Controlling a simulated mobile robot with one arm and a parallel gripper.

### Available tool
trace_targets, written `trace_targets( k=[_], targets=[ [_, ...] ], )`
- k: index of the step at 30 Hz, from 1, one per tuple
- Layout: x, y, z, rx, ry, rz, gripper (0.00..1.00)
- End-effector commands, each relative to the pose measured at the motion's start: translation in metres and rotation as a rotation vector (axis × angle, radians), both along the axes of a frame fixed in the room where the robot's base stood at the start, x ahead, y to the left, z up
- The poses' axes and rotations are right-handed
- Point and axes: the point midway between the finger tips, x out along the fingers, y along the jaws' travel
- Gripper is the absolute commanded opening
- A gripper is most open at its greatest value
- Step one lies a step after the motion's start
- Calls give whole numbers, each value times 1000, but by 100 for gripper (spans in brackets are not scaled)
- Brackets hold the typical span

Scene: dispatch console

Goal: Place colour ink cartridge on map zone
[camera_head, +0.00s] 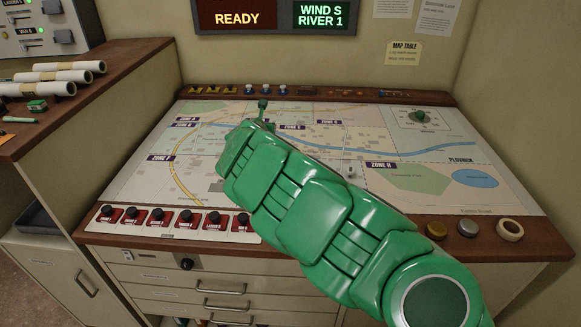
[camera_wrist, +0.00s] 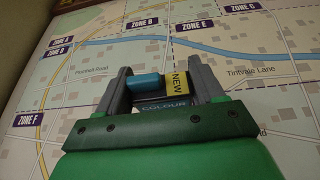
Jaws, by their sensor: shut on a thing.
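The colour ink cartridge (camera_wrist: 180,83) is between my gripper's grey fingers (camera_wrist: 160,77) in the wrist view. It has a blue part, a yellow label reading NEW and a dark part reading COLOUR. My gripper is shut on it over the map (camera_head: 140,184). How far the cartridge is above the map cannot be told. In the wrist view, zone labels A, B, C, D, E and F show around the gripper, and the blue river runs behind it.
Red-labelled black knobs (camera_head: 186,216) line the map's front left. A brass disc (camera_head: 436,230), a silver disc (camera_head: 468,228) and a tape roll (camera_head: 510,230) sit at the front right. A compass piece (camera_head: 420,116) is at the back right. Rolled papers (camera_head: 58,77) lie on the left counter.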

Motion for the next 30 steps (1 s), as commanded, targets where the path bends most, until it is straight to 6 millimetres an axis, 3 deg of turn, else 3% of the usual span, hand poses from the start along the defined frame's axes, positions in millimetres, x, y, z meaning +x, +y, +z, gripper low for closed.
trace_targets(
  k=[17,30],
  targets=[
    [-90,-92,-3,3,18,-361,37],
    [-190,-173,2,4,7,-641,37]
  ],
)
